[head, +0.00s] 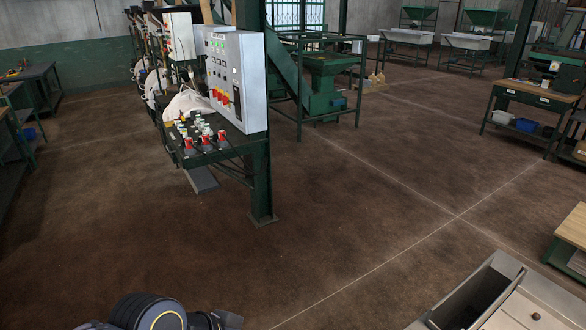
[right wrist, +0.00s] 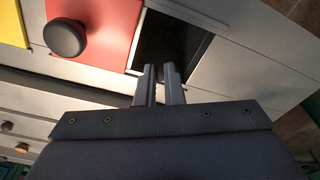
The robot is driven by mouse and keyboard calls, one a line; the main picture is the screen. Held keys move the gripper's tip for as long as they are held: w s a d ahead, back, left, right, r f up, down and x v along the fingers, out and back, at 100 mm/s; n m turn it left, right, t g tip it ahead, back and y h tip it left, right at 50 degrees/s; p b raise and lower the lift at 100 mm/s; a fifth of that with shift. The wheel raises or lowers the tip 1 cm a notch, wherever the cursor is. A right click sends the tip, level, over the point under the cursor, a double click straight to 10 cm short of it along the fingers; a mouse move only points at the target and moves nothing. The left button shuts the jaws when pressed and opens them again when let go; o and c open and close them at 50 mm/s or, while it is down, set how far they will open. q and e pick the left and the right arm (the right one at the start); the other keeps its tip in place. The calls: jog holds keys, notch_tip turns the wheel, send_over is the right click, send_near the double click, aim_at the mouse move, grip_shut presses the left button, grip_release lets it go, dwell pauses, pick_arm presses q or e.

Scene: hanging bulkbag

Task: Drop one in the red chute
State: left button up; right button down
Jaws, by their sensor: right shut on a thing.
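In the right wrist view a red lid or panel (right wrist: 100,28) with a round dark knob (right wrist: 66,38) lies beside a dark rectangular opening (right wrist: 172,42) in a pale metal top. My right gripper (right wrist: 159,72) has its fingertips over the near edge of this opening. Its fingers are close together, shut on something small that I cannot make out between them. In the head view a steel box (head: 548,306) with a dark open slot stands at the bottom right. My left gripper is not in view.
A yellow panel (right wrist: 14,24) lies left of the red one. Drawers with round knobs (right wrist: 8,127) show at lower left. In the head view a control panel (head: 228,80) stands by a green post (head: 262,185). The brown floor between is clear.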

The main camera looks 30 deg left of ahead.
jog(key=shift+f+b, duration=1.15)
jog(key=shift+f, duration=0.85)
jog(key=c, duration=1.5)
grip_release()
jog(key=shift+s+r, duration=0.25)
jog(key=shift+r, duration=1.75)
jog(key=shift+s+r, duration=0.2)
jog(key=shift+r, duration=1.75)
